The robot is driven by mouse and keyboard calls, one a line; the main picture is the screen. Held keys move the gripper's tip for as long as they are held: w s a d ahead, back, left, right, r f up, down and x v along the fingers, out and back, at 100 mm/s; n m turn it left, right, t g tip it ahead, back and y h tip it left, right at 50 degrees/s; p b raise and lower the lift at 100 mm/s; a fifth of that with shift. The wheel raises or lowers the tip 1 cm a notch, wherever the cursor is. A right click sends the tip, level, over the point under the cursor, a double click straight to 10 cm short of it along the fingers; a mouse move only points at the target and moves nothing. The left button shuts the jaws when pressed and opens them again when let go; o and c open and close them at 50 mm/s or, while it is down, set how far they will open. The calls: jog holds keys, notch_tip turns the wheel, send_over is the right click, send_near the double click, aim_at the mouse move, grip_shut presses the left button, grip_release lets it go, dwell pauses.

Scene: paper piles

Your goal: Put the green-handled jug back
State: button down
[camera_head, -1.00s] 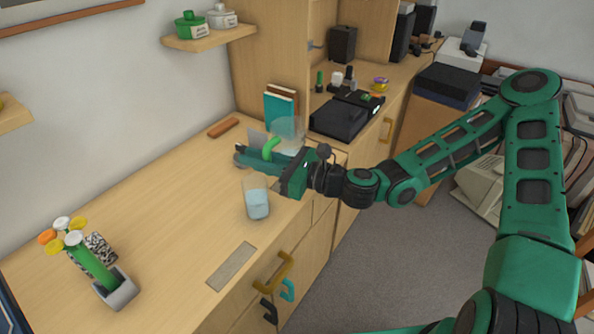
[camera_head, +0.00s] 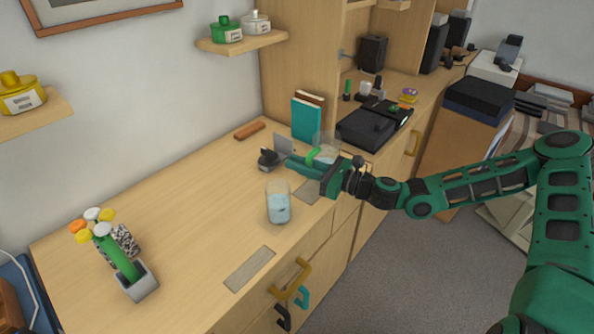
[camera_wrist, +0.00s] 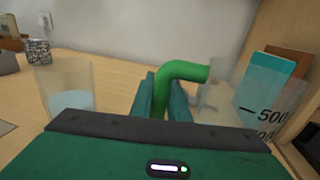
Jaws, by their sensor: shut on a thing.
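The green-handled jug (camera_head: 327,146) is clear and stands beyond my gripper near the right end of the wooden desk. Its green handle (camera_wrist: 182,72) and a "500" mark on its clear wall show in the wrist view. My gripper (camera_wrist: 162,97) is shut on the handle, one finger on each side of it. In the head view my gripper (camera_head: 303,164) partly covers the jug's lower part. I cannot tell whether the jug's base touches the desk.
A clear beaker with pale blue contents (camera_head: 278,204) stands close in front of my gripper. Grey rectangles (camera_head: 250,268) (camera_head: 308,191) lie on the desk. A dark stapler-like item (camera_head: 268,158), a teal book (camera_head: 306,121) and a flower holder (camera_head: 137,282) also stand there. The desk's left middle is clear.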

jog(key=shift+f, duration=1.2)
jog(key=c, duration=1.7)
grip_release()
jog(key=shift+f, duration=0.1)
jog(key=shift+d, duration=0.1)
jog(key=v, duration=1.2)
